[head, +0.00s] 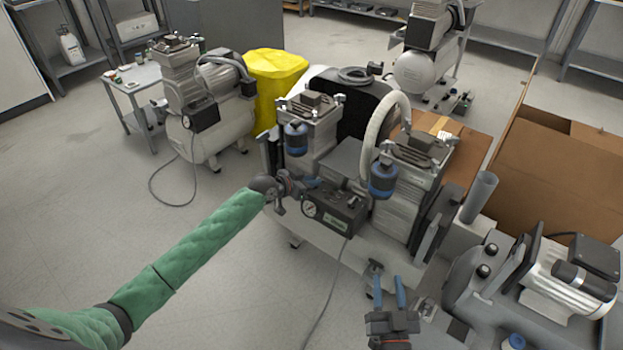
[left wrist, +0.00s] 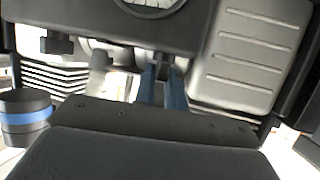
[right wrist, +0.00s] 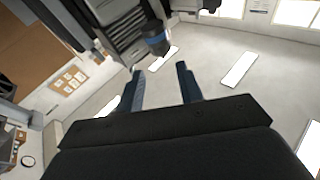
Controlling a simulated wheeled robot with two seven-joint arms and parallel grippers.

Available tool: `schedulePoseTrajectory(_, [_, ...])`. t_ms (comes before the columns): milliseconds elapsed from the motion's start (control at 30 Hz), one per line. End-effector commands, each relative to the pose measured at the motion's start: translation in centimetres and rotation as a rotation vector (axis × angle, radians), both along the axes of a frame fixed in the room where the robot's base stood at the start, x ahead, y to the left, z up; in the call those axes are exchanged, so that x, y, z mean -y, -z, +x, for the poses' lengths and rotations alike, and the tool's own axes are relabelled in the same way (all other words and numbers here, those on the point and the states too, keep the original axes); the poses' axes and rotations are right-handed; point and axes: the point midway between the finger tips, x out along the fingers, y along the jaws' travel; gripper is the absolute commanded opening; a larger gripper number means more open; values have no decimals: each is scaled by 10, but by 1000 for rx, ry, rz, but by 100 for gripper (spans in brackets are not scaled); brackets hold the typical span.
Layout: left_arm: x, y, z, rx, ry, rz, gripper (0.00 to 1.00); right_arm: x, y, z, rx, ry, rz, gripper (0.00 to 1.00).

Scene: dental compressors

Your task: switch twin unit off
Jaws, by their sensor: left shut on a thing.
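The twin unit stands in the middle of the head view, with two finned heads, blue-banded dark filters and a dark control box (head: 338,212) with a round gauge (head: 311,209). My left gripper (head: 306,184) is at the box's upper left. In the left wrist view its blue fingers (left wrist: 162,74) are close together on a small dark part (left wrist: 162,63) under the gauge box (left wrist: 160,30). Most of that part is hidden, so I cannot tell its position. My right gripper (head: 388,284) is open and empty in front of the unit; its fingers (right wrist: 160,72) are apart in the right wrist view.
A further one (head: 425,60) is at the back. Cardboard boxes (head: 560,165) and a motor unit (head: 560,285) are at the right.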

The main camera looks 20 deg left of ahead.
Motion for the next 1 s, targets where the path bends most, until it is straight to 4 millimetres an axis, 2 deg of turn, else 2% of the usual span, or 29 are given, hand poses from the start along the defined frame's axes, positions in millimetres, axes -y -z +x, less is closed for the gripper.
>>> schedulePoseTrajectory(100, [-2, -3, 2, 2, -16, 0, 0, -1, 35, -3, -115, -8, -27, 36])
schedulePoseTrajectory(267, [-2, -4, 2, 4, -33, 1, 0, -2, 82, -12, -265, -19, -62, 36])
schedulePoseTrajectory(467, [-2, -4, 2, 4, -55, 0, 0, -1, 139, -30, -449, -33, -105, 36])
schedulePoseTrajectory(767, [-1, -5, 2, 6, -91, 0, 0, 3, 217, -73, -723, -59, -164, 36])
schedulePoseTrajectory(1000, [-1, -7, 2, 7, -130, -1, 0, 9, 269, -121, -947, -84, -210, 36])
